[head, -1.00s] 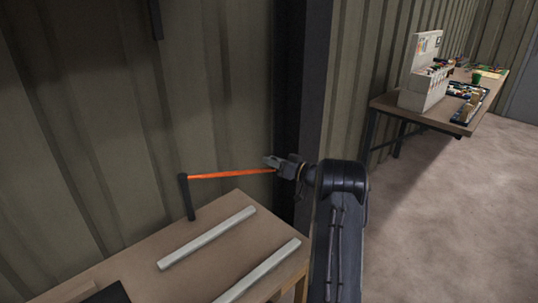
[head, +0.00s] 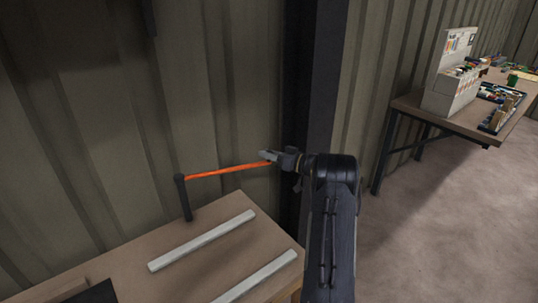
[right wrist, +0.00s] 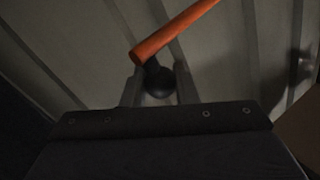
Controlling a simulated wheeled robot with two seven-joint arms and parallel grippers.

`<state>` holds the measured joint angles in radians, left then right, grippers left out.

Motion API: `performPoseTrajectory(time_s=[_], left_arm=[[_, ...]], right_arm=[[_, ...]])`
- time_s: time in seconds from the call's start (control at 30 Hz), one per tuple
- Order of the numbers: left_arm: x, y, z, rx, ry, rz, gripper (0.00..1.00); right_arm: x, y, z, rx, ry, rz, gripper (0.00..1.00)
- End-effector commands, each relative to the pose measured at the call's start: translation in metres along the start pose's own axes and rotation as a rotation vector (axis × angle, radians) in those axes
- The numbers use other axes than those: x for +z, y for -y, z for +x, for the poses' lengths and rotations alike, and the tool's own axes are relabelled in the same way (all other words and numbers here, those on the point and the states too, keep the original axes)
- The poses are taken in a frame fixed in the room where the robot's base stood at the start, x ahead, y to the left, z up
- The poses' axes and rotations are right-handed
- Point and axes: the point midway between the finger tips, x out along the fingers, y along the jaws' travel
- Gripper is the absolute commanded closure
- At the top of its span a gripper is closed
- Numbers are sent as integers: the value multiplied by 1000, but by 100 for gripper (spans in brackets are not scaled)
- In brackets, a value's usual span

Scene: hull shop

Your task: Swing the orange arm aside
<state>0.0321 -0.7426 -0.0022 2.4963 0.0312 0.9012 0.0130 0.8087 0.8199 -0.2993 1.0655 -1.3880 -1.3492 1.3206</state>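The orange arm (head: 228,170) is a thin bar that runs from the top of a dark upright post (head: 184,199) toward the right, above the workbench. My right gripper (head: 268,157) is at the bar's free end. In the right wrist view the orange arm (right wrist: 175,32) ends at a round black knob (right wrist: 160,82). The knob sits between the two fingers of my right gripper (right wrist: 161,90), which look closed against its sides. Contact is hard to see in the dim light. My left gripper is in neither view.
The workbench (head: 130,274) carries two pale rails (head: 203,240). A corrugated wall (head: 90,130) and a dark pillar (head: 309,75) stand close behind the orange arm. A second table (head: 455,117) with a white rack (head: 455,75) is at the right, with open floor before it.

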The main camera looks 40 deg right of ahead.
Motion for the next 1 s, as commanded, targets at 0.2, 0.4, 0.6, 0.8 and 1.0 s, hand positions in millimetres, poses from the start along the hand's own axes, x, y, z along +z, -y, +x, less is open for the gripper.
performPoseTrajectory(time_s=[0.2, 0.4, 0.6, 0.8, 1.0], left_arm=[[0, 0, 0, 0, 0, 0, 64], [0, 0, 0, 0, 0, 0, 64], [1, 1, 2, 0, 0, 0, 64], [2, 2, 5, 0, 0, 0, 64], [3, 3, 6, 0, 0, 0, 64]], right_arm=[[0, 0, 0, 0, 2, -1, 54], [0, 0, 0, 0, 1, -1, 54], [0, -1, -19, 4, 1, -1, 54], [0, -1, -54, 3, 1, -1, 54], [0, 0, -75, 1, 1, -1, 54]])
